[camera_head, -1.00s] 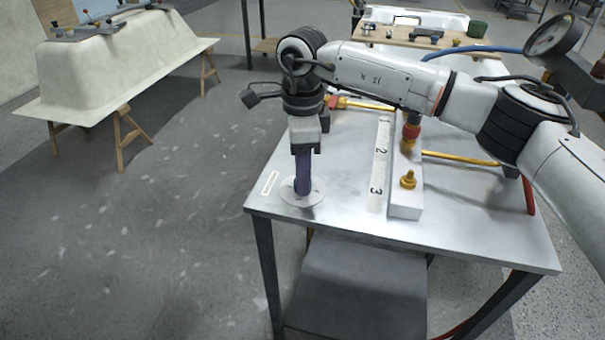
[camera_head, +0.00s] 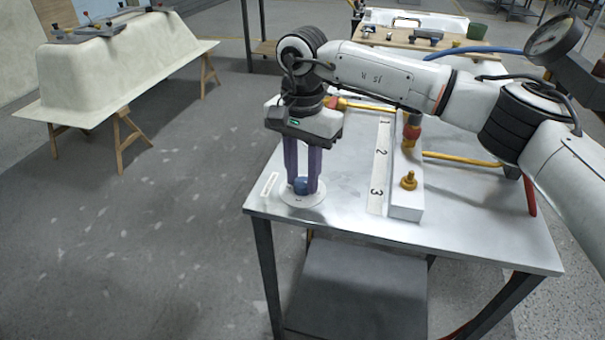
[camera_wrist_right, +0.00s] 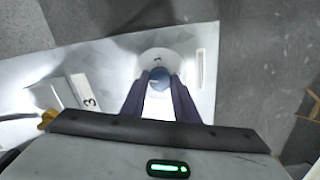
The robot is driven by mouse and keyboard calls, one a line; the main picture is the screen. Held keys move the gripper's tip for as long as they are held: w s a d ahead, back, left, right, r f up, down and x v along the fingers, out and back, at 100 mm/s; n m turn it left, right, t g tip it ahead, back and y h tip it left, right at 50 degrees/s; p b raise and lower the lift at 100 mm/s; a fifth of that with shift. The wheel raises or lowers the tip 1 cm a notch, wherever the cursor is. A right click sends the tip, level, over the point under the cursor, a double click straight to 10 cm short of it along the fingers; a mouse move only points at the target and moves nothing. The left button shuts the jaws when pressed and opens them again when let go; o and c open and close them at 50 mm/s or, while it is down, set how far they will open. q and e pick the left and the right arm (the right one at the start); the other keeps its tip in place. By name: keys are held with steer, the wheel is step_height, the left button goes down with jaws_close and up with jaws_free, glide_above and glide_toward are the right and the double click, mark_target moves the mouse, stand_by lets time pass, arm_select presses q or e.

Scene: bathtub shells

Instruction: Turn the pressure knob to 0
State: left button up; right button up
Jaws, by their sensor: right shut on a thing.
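The pressure knob is a small blue knob (camera_head: 302,185) on a round pale dial plate (camera_head: 303,198) at the near left corner of the metal table. My right gripper (camera_head: 302,183) points straight down over it, with its two purple fingers on either side of the knob, shut on it. In the right wrist view the blue knob (camera_wrist_right: 159,76) sits between the fingertips, with a light pointer line on its face. The dial marks are too small to read. My left gripper is not in view.
The metal table (camera_head: 470,235) carries a strip numbered 1, 2, 3 (camera_head: 381,165), a white block with a brass valve (camera_head: 408,181) and yellow pipes (camera_head: 460,159). A pressure gauge (camera_head: 553,40) is at upper right. A bathtub shell (camera_head: 125,60) stands on trestles at left.

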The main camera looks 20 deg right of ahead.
mark_target(303, 181)
steer(key=shift+w+r+n, duration=0.15)
steer(key=shift+r+n, duration=0.05)
steer(key=shift+n, duration=1.3)
steer(key=o, duration=0.9)
steer(key=shift+o, duration=0.8)
steer(key=shift+f, duration=0.1)
step_height(303, 181, up, 10)
steer(key=shift+r, duration=0.2)
